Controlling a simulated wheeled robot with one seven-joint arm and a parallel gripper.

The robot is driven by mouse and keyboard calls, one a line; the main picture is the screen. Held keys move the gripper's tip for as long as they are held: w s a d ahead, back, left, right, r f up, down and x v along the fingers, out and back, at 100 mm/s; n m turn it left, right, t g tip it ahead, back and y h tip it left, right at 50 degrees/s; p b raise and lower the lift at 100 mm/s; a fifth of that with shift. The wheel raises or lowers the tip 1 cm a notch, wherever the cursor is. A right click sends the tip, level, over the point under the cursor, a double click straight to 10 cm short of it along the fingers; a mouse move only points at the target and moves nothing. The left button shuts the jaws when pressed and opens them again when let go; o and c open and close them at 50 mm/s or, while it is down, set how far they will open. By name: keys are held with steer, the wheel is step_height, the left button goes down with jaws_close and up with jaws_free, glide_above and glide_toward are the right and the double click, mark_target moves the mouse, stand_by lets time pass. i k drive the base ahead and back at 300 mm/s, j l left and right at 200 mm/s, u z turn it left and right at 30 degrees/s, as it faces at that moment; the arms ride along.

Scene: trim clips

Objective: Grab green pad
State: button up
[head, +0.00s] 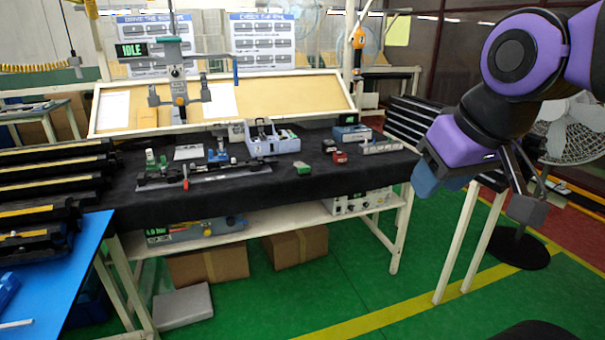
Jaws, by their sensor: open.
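A small green pad (302,168) lies on the black-covered workbench (225,200), near its front edge and right of the middle. My gripper (476,196) hangs in the air at the right, in front of the bench's right end and well apart from the green pad. Its jaws are open, with nothing seen between them.
A long fixture (205,178) with clamps fills the bench's left half. A grey-white device (270,140) stands behind the pad. A tool hangs over the bench (178,90). A blue table (85,270) is at left, a fan (570,125) at right. Green floor in front is clear.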

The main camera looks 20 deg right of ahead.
mark_target(304, 170)
steer(key=i+l+z, duration=0.2)
steer(key=i, duration=0.3)
steer(key=i+z, duration=0.2)
steer(key=i, duration=0.3)
steer(key=i+j+z, duration=0.1)
steer(key=i+z, duration=0.15)
steer(key=i, duration=0.3)
steer(key=i+j+z, duration=0.2)
steer(key=i, duration=0.3)
steer(key=i+j+z, duration=0.2)
steer(key=i, duration=0.3)
